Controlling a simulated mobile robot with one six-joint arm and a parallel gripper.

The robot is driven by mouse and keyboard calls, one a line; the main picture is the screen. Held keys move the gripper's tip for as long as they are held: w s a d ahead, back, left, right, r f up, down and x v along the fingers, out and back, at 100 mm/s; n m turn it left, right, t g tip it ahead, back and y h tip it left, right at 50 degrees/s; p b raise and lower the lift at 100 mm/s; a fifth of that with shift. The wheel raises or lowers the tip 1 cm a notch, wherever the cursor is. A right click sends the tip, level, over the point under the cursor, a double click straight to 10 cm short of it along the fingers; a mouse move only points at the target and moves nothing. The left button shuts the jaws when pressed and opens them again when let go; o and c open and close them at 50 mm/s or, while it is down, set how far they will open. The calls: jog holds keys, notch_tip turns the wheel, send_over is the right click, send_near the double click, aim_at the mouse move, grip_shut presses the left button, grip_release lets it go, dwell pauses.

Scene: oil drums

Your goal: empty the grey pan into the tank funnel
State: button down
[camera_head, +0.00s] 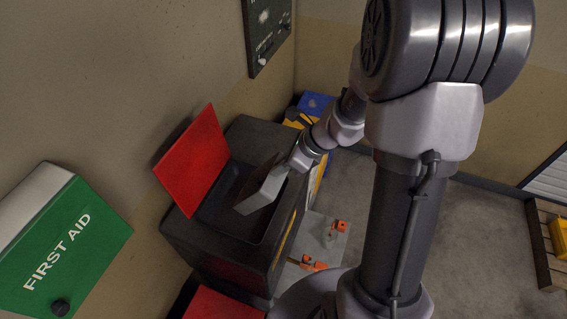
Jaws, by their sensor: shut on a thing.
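The grey pan (263,190) is tipped steeply over the dark tank funnel (226,212), within its opening as seen from here. The funnel is the recessed top of a black tank (215,257); its red lid (192,158) stands open at the left. My gripper (297,161) is shut on the pan at its upper right end. The fingertips are small and partly hidden, and the pan's inside is not clearly visible. I cannot tell whether the pan touches the funnel or whether anything is flowing out.
A green first aid box (68,243) hangs on the left wall, and a dark board (267,32) hangs higher up. Blue and yellow items stand behind the tank. A grey plate with orange fittings (314,263) lies right of it. A wooden crate (540,245) stands far right.

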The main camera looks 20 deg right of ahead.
jog(key=shift+w+a+r+p, duration=0.2)
jog(key=shift+a+r+p, duration=0.05)
jog(key=shift+p, duration=0.3)
jog(key=shift+w+a+r+g+h+p, duration=0.5)
jog(key=shift+w+a+p, duration=0.15)
jog(key=shift+p, duration=1.5)
jog(key=w+a+r+g+h+p, duration=0.2)
jog(key=w+a+r+g+h, duration=0.1)
jog(key=w+a, duration=0.5)
jog(key=shift+r+g+h+p, duration=0.35)
jog(key=shift+g+h, duration=0.25)
jog(key=shift+w+a, duration=0.1)
dwell(2.2)
